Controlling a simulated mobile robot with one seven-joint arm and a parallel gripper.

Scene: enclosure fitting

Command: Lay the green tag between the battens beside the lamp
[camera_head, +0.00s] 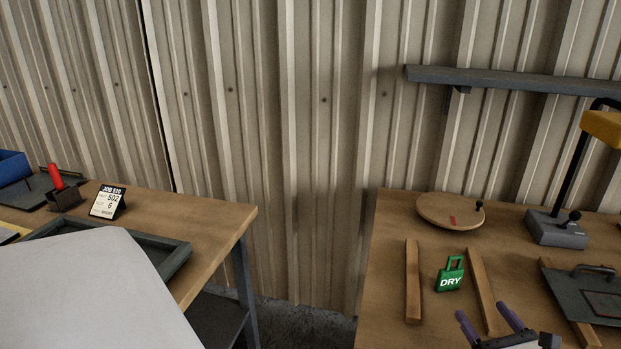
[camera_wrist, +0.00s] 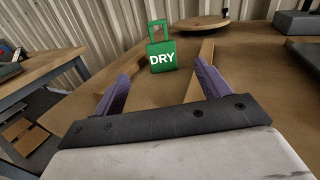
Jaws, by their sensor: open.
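The green tag (camera_head: 450,279), marked DRY, is on the right-hand table between the left batten (camera_head: 413,283) and the middle batten (camera_head: 482,291). In the wrist view the tag (camera_wrist: 161,57) faces me and looks upright or leaning rather than flat. The lamp's grey base (camera_head: 556,230) stands behind and to the right, with its yellow head (camera_head: 603,128) above. My gripper (camera_head: 491,320) is open, nearer to me than the tag and apart from it. In the wrist view its purple fingers (camera_wrist: 163,74) are spread, with nothing between them.
A round wooden disc (camera_head: 450,212) lies behind the tag. A dark plate with a handle (camera_head: 588,292) lies across another batten at right. A grey rail (camera_head: 510,80) runs along the wall. A left table (camera_head: 205,220) carries a tray and a job card (camera_head: 107,202); a gap separates the tables.

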